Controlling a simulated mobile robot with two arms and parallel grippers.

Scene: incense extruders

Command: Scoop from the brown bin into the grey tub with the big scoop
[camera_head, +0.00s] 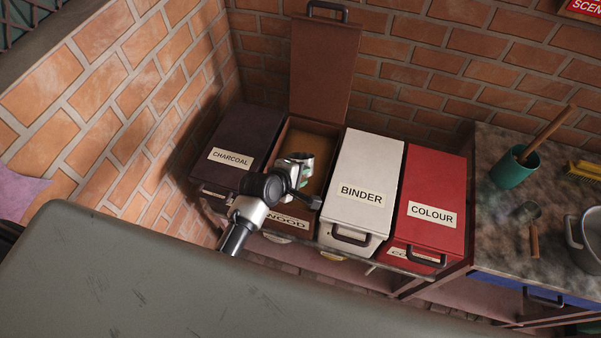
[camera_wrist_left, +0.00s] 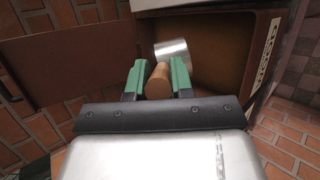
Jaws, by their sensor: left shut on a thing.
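The brown bin (camera_head: 314,128), labelled WOOD, stands with its lid (camera_head: 322,70) raised against the brick wall. Brownish material shows inside. My left gripper (camera_head: 302,177) is over the bin's opening. In the left wrist view its green fingers (camera_wrist_left: 158,82) are shut on the wooden handle (camera_wrist_left: 158,84) of a scoop with a shiny metal head (camera_wrist_left: 173,52). The head is over or inside the bin's opening (camera_wrist_left: 215,45); how deep, and whether it carries anything, I cannot tell. A grey metal vessel (camera_head: 577,232) is cut off at the right edge; it may be the grey tub.
A dark CHARCOAL bin (camera_head: 243,140), a white BINDER bin (camera_head: 372,165) and a red COLOUR bin (camera_head: 436,185) are shut. The stone worktop (camera_head: 490,210) holds a green cup (camera_head: 511,169), a small scoop (camera_head: 534,240) and a yellow brush (camera_head: 584,170). A grey surface (camera_head: 150,285) fills the foreground.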

